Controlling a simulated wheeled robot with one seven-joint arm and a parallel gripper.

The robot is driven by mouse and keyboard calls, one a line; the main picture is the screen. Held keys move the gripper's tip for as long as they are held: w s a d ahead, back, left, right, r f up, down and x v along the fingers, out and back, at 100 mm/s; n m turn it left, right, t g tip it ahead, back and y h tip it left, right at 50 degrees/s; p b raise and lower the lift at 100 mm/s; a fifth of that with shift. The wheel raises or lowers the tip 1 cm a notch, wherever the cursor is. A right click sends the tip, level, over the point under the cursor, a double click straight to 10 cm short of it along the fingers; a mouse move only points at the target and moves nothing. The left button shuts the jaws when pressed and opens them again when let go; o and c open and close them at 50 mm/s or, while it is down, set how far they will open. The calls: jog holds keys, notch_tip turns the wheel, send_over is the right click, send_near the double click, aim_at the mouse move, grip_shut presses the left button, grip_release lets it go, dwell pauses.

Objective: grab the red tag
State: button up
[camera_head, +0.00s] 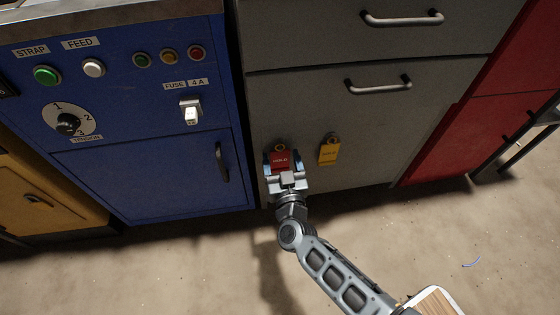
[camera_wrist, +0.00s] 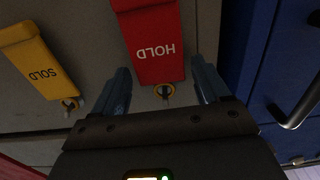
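The red tag (camera_head: 281,161) hangs on the grey cabinet front and reads "HOLD". In the wrist view the red tag (camera_wrist: 154,45) appears upside down, with a brass ring and hook at its lower end. My gripper (camera_head: 284,166) is at the red tag in the head view. In the wrist view my gripper (camera_wrist: 163,88) has its two blue fingers apart, one on each side of the tag's ring end. A gap shows between each finger and the tag, so nothing is gripped.
A yellow tag (camera_head: 329,153) reading "SOLD" hangs to the right on the same grey cabinet (camera_head: 375,125). A blue cabinet (camera_head: 165,185) with a door handle (camera_head: 221,162) stands on the left. A red cabinet (camera_head: 450,140) stands on the right. The floor in front is mostly clear.

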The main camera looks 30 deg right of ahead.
jog(key=c, duration=0.8)
jog(key=shift+r, duration=0.15)
jog(key=shift+c, duration=0.2)
